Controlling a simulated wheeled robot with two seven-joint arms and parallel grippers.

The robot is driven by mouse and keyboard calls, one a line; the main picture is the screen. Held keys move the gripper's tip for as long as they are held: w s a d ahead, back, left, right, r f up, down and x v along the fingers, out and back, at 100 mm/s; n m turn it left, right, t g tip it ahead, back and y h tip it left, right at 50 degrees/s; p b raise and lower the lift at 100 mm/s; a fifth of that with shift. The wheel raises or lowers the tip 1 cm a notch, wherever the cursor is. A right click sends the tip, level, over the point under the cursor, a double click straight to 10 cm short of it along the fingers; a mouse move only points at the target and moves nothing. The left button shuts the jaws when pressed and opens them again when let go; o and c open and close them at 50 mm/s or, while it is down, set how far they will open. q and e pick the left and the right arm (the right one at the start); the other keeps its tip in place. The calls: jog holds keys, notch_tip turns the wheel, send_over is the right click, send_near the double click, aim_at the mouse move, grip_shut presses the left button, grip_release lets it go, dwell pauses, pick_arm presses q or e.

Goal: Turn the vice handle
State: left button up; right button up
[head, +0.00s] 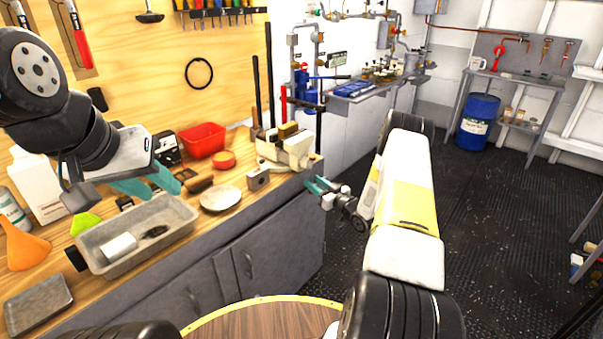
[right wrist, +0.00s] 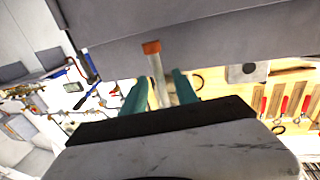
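The cream vice (head: 290,148) is mounted at the front right corner of the wooden bench. My right gripper (head: 322,187) is in front of it, beyond the bench edge. In the right wrist view, a pale bar with an orange end cap (right wrist: 153,48), which looks like the vice handle, stands between the teal fingers of my right gripper (right wrist: 158,82). Gaps show on both sides of the bar, so this gripper is open around it. In the head view the handle is hard to make out. My left gripper (head: 152,187) is open and empty above the bench.
A grey tray (head: 165,232) holding a white cylinder lies below my left gripper. A round pale dish (head: 220,198), a metal block with a hole (head: 257,179) and a red bin (head: 203,139) share the bench. Grey cabinet doors (head: 262,250) are below. The dark floor at right is mostly clear.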

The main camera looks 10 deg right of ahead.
jog(key=shift+x, duration=0.95)
grip_shut()
dwell(0.7)
